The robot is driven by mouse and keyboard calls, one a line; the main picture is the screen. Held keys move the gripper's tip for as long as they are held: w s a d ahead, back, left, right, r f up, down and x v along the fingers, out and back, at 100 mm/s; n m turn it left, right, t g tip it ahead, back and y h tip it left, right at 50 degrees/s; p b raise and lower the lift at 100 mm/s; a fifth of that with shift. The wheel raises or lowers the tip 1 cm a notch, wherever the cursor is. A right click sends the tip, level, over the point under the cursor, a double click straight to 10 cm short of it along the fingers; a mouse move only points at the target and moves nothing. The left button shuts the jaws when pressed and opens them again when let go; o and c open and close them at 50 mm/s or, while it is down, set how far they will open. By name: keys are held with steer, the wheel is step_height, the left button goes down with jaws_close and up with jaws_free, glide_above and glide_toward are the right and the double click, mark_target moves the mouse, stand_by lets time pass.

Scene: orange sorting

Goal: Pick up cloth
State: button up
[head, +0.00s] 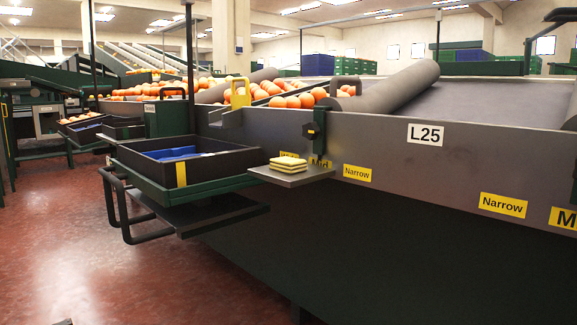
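A small folded cloth (289,164), pale cream with yellow layers, lies flat on a little grey shelf (303,179) that sticks out from the side of the sorting machine. It looks like a neat stack, and nothing touches it from above. My gripper is not in view, so its state and its distance from the cloth do not show.
A dark crate (236,163) with blue material (178,153) inside stands on a green-edged stand left of the shelf. The machine's grey side panel (390,140) rises behind the shelf. Oranges (272,91) lie on the belt beyond. Open red floor (75,240) is at left.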

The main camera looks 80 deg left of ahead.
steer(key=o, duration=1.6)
